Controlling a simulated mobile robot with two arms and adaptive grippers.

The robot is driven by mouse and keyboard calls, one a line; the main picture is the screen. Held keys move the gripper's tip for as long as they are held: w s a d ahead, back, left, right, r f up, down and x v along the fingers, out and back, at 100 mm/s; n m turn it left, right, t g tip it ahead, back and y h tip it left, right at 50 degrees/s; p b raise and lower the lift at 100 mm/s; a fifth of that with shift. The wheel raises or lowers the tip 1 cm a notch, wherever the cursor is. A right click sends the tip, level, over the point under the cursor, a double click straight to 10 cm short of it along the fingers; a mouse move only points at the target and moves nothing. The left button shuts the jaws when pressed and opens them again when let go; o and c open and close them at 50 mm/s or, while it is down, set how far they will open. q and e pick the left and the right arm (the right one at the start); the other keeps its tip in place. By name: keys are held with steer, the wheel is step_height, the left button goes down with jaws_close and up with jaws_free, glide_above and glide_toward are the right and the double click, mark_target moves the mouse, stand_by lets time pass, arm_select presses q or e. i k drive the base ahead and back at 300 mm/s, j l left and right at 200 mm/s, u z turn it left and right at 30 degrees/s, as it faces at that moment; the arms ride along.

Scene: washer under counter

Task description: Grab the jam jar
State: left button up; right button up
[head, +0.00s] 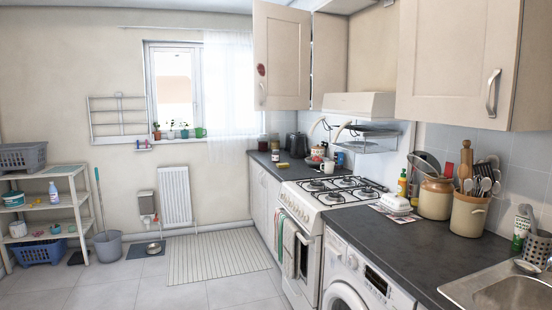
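I cannot pick out a jam jar for certain. A small dark jar (275,151) stands upright on the far end of the counter, left of the kettle, and is too small to read. Neither of my grippers shows in the head view.
The dark counter (385,232) runs along the right, with a gas hob (337,189), a washer (350,280), a utensil crock (468,213), a large crock (435,197) and a sink (505,292). An upper cupboard door (282,55) hangs open. The tiled floor at left is mostly clear.

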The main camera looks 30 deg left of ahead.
mark_target(275, 156)
steer(key=i+j+u, duration=0.6)
steer(key=i, duration=0.35)
steer(key=i+j+u, duration=0.35)
steer(key=i, duration=0.15)
steer(key=i+u, duration=0.3)
steer(key=i, duration=2.4)
steer(key=i+z, duration=0.15)
steer(key=i, duration=0.3)
steer(key=i+j+z, duration=0.2)
steer(key=i, duration=0.25)
steer(key=i+j+z, duration=0.15)
steer(key=i, duration=0.3)
steer(key=i+j+z, duration=0.15)
steer(key=i, duration=0.3)
